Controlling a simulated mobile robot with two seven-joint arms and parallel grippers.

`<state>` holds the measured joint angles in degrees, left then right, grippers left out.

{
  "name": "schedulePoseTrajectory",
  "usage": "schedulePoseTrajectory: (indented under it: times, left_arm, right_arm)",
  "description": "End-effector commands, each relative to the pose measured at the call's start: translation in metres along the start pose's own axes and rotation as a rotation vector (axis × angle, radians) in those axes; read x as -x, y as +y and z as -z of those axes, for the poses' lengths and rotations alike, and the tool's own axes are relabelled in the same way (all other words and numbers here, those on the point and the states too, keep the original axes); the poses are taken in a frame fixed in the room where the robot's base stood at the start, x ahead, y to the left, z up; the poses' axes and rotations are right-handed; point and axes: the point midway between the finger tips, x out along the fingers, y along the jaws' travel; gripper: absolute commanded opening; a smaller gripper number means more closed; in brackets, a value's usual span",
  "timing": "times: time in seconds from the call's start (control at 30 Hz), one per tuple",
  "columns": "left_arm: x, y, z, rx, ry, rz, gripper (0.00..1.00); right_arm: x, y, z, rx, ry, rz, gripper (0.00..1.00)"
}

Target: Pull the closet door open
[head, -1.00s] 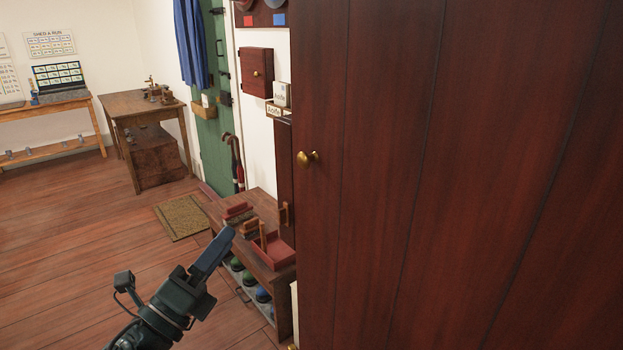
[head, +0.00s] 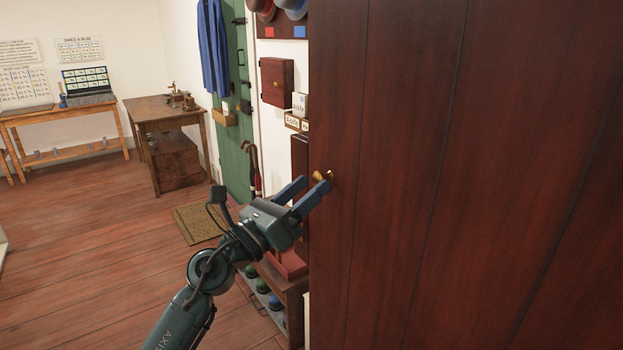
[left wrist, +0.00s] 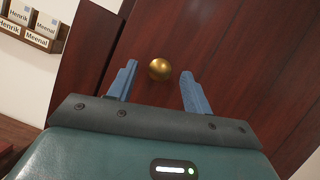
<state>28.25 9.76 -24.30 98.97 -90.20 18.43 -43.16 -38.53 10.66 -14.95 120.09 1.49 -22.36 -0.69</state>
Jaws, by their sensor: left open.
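The closet door (head: 430,200) is a tall dark red-brown panelled surface that fills the right side of the head view, and it looks shut. Its small round brass knob (head: 323,175) is near the door's left edge. My left gripper (head: 313,190) is open, its two blue fingers pointing at the knob. In the left wrist view the knob (left wrist: 160,69) lies between and just beyond the two fingertips (left wrist: 160,75). The fingers do not visibly touch it. My right gripper is not in view.
A low bench (head: 292,287) with balls underneath stands left of the closet, below my left gripper. A doormat (head: 196,224) lies before the green door (head: 232,150). A wooden table (head: 150,107) stands farther back. The floor (head: 90,250) at left is clear.

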Motion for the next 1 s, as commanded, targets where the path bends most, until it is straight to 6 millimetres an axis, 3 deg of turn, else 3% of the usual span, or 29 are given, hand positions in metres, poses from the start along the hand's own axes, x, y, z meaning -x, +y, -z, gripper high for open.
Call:
schedulePoseTrajectory:
  times: [0.17,0.47,1.0]
  left_arm:
    - [-0.0142,-0.0005,0.0,0.001,0.0,0.001,0.5]
    - [-0.0159,0.0,0.0007,0.001,0.001,0.0,0.5]
    - [-0.0155,0.0002,0.0005,0.001,0.0,0.0,0.07]
  right_arm:
    - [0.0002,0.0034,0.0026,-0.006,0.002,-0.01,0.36]
    - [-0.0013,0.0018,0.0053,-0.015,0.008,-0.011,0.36]
    - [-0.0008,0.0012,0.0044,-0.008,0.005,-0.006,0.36]
